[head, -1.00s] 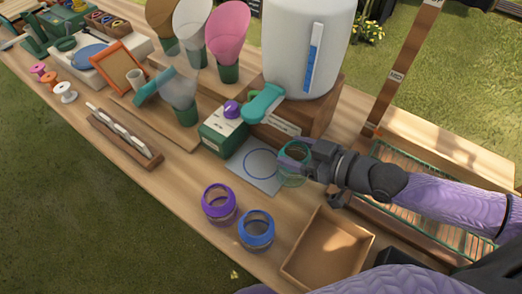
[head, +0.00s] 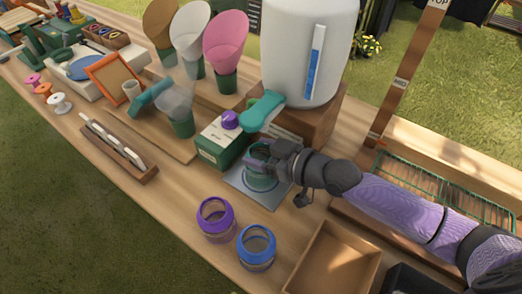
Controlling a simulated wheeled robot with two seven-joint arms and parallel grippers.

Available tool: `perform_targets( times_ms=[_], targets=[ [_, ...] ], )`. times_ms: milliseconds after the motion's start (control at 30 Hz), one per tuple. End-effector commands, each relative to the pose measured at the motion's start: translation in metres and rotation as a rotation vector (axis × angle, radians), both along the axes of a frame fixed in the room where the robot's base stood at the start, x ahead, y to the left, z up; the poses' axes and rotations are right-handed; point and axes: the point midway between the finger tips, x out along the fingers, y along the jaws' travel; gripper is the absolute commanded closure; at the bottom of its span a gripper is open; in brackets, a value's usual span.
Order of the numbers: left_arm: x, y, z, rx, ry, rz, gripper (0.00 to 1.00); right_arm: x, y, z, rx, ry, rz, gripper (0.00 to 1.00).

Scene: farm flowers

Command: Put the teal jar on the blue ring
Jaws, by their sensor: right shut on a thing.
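The teal jar (head: 262,181) is a glass jar with a teal rim, upright at the grey mat (head: 240,187). My right gripper (head: 268,155) is shut on its upper rim, coming in from the right. The blue ring printed on the mat is mostly hidden under and behind the jar. I cannot tell whether the jar's base touches the mat. My left gripper is not in view.
A purple-rimmed jar (head: 216,218) and a blue-rimmed jar (head: 256,246) stand in front of the mat. A green carton (head: 218,147) and a white dispenser (head: 300,50) with a teal tap (head: 264,110) stand behind.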

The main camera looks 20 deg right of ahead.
Motion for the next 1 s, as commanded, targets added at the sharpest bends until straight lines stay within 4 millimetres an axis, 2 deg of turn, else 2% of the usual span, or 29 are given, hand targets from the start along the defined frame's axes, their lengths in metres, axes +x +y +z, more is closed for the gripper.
perform_targets(
  times_ms=[33,167,467,733,1000],
  targets=[
    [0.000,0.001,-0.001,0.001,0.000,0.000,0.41,0.000,0.000,-0.002,-0.001,0.001,0.000,0.26],
    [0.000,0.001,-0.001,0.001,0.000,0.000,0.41,0.000,0.000,-0.001,-0.001,0.001,0.000,0.00],
    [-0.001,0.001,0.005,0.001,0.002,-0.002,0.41,-0.002,-0.002,0.005,-0.001,0.001,-0.001,0.00],
    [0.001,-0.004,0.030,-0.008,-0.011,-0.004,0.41,-0.047,-0.037,0.024,-0.007,0.003,0.002,0.00],
    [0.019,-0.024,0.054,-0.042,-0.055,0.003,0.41,-0.083,-0.065,0.038,-0.004,0.002,-0.002,0.00]
  ],
)
